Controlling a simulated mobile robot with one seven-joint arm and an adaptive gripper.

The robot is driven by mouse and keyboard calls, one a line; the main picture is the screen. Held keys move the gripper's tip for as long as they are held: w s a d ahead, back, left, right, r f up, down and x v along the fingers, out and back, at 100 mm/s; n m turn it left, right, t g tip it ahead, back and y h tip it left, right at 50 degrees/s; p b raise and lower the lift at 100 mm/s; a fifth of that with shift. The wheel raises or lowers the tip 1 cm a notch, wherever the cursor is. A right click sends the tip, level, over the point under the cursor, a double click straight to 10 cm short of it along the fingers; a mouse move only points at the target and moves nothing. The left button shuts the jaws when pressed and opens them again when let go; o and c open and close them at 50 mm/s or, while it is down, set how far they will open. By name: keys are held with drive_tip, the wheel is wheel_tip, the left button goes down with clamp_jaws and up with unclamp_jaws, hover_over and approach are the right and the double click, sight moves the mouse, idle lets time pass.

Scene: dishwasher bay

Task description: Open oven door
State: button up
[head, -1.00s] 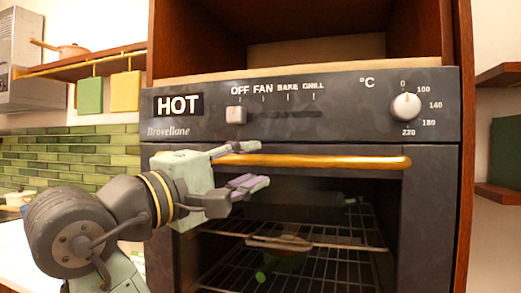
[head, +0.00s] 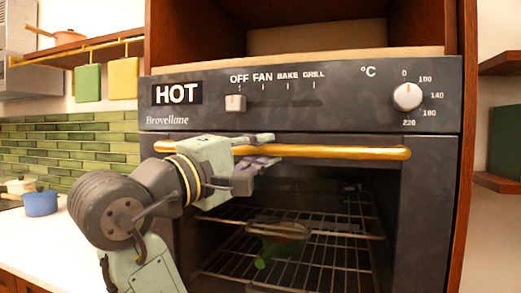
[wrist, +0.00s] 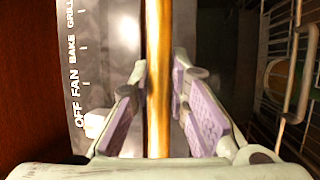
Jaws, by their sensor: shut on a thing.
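The oven door (head: 425,210) is dark with a large window, and it looks closed or nearly so in the head view. Its golden bar handle (head: 350,152) runs across the top. My gripper (head: 266,150) is at the left part of the handle, one finger above and one below. In the wrist view the handle (wrist: 158,120) runs between the two purple-padded fingers of my gripper (wrist: 160,66). The gripper is shut on the handle, though the exact contact is hard to see.
The control panel (head: 340,95) with a slider and a round knob (head: 407,96) is just above the handle. Wire racks (head: 320,260) and a greenish dish show inside. A blue pot (head: 40,202) stands on the left counter. Wooden cabinet sides flank the oven.

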clamp_jaws()
drive_tip(key=shift+f, duration=0.15)
idle(0.4)
